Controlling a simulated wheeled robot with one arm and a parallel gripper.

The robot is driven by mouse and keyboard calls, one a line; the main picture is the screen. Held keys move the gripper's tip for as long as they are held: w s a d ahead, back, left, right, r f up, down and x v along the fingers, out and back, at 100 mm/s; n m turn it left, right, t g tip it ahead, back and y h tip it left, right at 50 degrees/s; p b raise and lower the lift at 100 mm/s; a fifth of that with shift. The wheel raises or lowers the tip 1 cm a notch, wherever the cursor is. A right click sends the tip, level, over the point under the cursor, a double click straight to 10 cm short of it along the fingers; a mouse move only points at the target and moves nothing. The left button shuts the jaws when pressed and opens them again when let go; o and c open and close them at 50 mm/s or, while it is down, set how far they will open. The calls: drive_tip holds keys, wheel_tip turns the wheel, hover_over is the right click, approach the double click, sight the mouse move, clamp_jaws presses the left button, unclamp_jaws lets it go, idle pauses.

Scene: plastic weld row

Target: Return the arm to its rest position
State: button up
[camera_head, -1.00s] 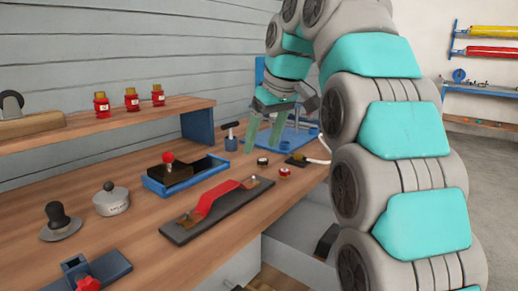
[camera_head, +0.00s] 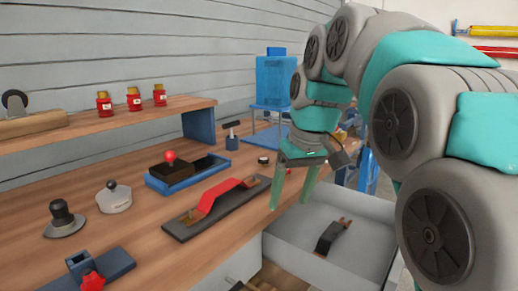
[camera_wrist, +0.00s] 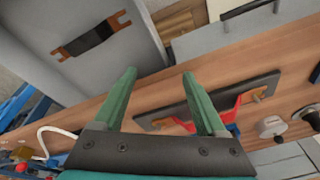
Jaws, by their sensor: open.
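My arm (camera_head: 422,48) is teal and grey and reaches in from the right in the head view. My gripper (camera_head: 291,197) hangs at the bench's front edge with two green fingers apart and nothing between them. In the wrist view my gripper (camera_wrist: 156,72) also shows open and empty, with the bench edge beyond the fingers.
A red part on a dark plate (camera_head: 214,208) lies on the bench just left of my gripper. An open grey drawer (camera_head: 290,249) sticks out below, holding a dark strip (camera_head: 331,237). A blue tray (camera_head: 150,184) and a blue tank (camera_head: 275,80) stand farther back.

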drive_tip(key=s+d+f+m+g+h, duration=0.1)
drive_tip(key=s+d+f, duration=0.3)
drive_tip(key=s+f, duration=0.7)
drive_tip(key=s+d+f+m+g, duration=0.2)
drive_tip(key=s+d+f+m, duration=0.1)
drive_tip(key=s+f, duration=0.9)
drive_tip(key=s+d, duration=0.1)
drive_tip(key=s, duration=0.4)
drive_tip(key=shift+s+d+f+m+g+h, duration=0.2)
drive_tip(key=shift+s+d+m+g+h, duration=0.1)
drive_tip(key=shift+s+d+h, duration=0.1)
